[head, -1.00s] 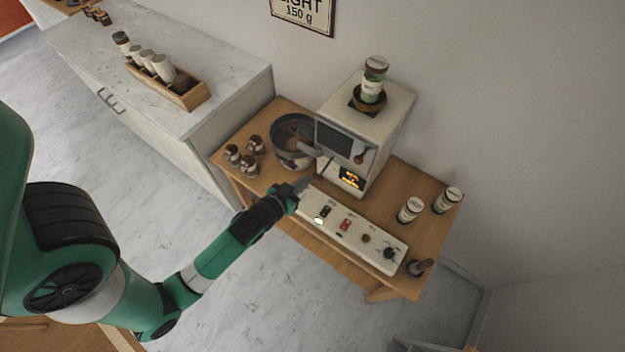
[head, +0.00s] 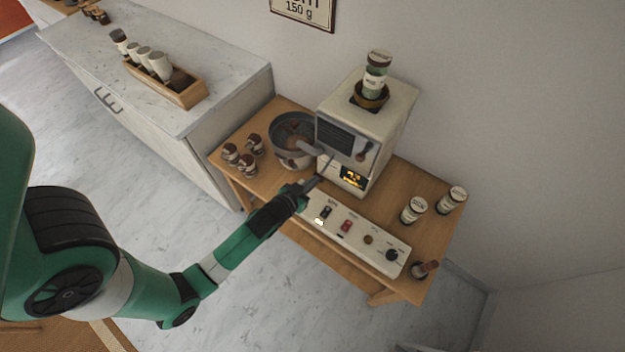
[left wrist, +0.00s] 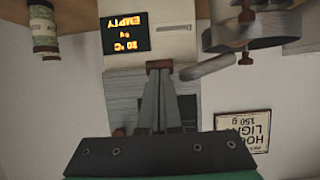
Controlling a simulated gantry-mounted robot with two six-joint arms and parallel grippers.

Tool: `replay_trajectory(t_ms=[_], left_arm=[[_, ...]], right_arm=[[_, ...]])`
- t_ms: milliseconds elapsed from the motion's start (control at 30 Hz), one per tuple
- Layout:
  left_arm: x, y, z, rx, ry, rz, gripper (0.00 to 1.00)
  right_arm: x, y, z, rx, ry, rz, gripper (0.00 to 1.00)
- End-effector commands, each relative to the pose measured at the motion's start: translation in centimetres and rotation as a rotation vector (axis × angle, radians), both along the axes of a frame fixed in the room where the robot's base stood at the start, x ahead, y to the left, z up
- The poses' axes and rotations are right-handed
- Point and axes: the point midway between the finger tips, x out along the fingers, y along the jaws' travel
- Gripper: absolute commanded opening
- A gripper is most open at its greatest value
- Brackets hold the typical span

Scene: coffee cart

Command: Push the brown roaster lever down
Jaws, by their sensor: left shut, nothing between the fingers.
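The brown roaster lever (head: 364,150) is on the right part of the white roaster's (head: 392,110) front, beside the dark vent panel. In the left wrist view, the shut fingertips (left wrist: 159,70) overlap a small brown piece (left wrist: 160,64) between the lit display (left wrist: 124,32) and the pale spout (left wrist: 208,67). I cannot tell whether this piece is the lever or whether they touch. My right gripper is not in view.
A control panel (head: 380,242) with switches lies in front of the roaster on the wooden table (head: 425,235). A round metal pan (head: 290,130) stands at left, several small jars around. A labelled jar (head: 377,68) sits on top of the roaster.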

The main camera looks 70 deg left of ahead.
Motion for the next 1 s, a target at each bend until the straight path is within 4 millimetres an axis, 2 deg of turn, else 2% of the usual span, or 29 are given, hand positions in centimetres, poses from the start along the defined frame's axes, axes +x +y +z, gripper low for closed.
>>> replay_trajectory(t_ms=[33, 300, 633, 833, 1000], left_arm=[[0.0, 0.0, -0.4, 0.001, -0.001, 0.0, 0.0], [0.0, 0.0, -0.1, 0.001, -0.002, 0.0, 0.0], [0.0, 0.0, 1.5, 0.001, -0.002, 0.0, 0.0], [0.0, 0.0, 1.5, 0.001, -0.002, 0.0, 0.0], [-0.3, -0.3, 3.3, 0.0, -0.002, -0.002, 0.0]], right_arm=[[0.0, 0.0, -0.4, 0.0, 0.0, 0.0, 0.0], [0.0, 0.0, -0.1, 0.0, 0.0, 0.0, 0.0], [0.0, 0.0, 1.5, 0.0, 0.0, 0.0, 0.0], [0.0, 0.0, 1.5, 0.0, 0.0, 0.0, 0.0], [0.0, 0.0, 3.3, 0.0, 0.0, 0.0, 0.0]])
